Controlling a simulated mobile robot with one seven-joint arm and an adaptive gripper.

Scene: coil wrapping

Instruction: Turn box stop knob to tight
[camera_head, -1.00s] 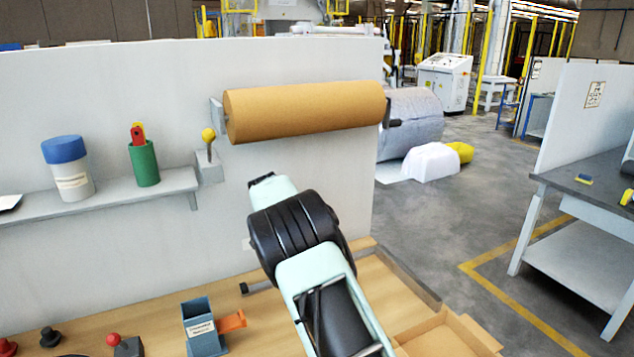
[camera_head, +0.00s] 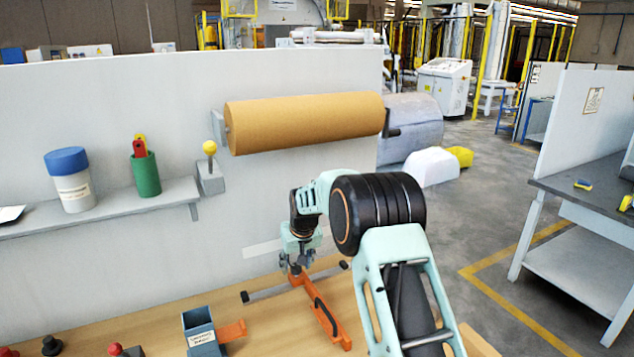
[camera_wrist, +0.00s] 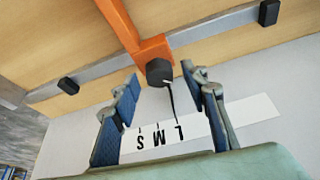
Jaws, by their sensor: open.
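A round black knob (camera_wrist: 157,71) with a white mark sits on an orange stop (camera_wrist: 118,22) on a grey rail (camera_wrist: 222,27). The orange stop also shows in the head view (camera_head: 325,316), below my gripper (camera_head: 295,266). In the wrist view my gripper (camera_wrist: 164,80) is open, with blue pads on either side of the knob. I cannot tell whether they touch it. A white label (camera_wrist: 240,115) with the letters L, M and S, upside down, lies beyond the knob. In the head view the knob is hidden by my gripper.
A brown roll (camera_head: 305,122) hangs on the white panel (camera_head: 100,250) above my arm. A shelf (camera_head: 110,215) at the left holds a blue-lidded jar (camera_head: 70,180) and a green cup (camera_head: 146,174). A grey-blue holder (camera_head: 201,333) stands on the bench.

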